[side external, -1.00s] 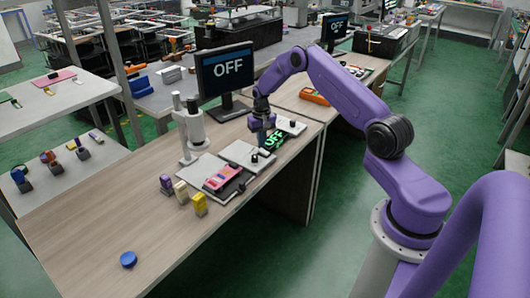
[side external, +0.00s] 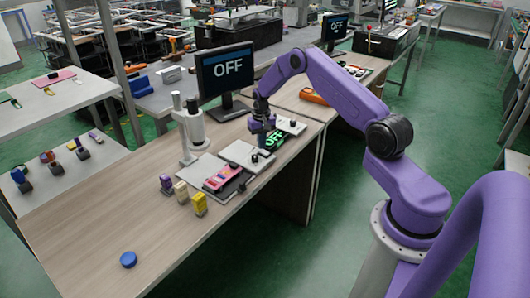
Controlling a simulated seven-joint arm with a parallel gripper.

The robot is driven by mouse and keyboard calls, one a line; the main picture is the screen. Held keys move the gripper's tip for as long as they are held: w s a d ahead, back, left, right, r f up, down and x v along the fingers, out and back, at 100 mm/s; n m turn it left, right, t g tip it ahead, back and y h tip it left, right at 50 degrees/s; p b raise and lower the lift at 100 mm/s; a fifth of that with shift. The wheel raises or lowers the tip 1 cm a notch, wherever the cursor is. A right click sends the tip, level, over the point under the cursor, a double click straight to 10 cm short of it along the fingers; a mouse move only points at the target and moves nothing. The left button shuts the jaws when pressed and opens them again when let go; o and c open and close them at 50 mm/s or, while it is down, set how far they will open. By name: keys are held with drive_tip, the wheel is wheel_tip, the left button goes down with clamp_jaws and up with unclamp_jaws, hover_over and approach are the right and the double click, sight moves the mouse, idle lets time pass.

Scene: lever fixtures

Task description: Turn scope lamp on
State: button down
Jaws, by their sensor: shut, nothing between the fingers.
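The white microscope (side external: 192,132) stands upright on the wooden bench, left of my gripper. The black monitor (side external: 226,71) behind it reads OFF. A small dark display with green OFF lettering (side external: 275,141) lies on the bench beside my gripper, partly hidden by it. A pale plate with a black knob (side external: 291,125) lies just right of my gripper, and another pale plate (side external: 240,152) with a dark knob (side external: 255,158) lies in front of it. My gripper (side external: 261,144) points down, shut and empty, low among these fixtures. Whether its fingertips touch anything is too small to tell.
A pink device (side external: 221,178) lies on a dark base nearer the camera. Purple, cream and yellow blocks (side external: 199,204) stand left of it. A blue round cap (side external: 128,260) lies at the near end. The bench's near left part is mostly clear.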

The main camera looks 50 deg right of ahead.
drive_tip(key=shift+f, duration=0.65)
idle(0.3)
drive_tip(key=shift+r, duration=3.55)
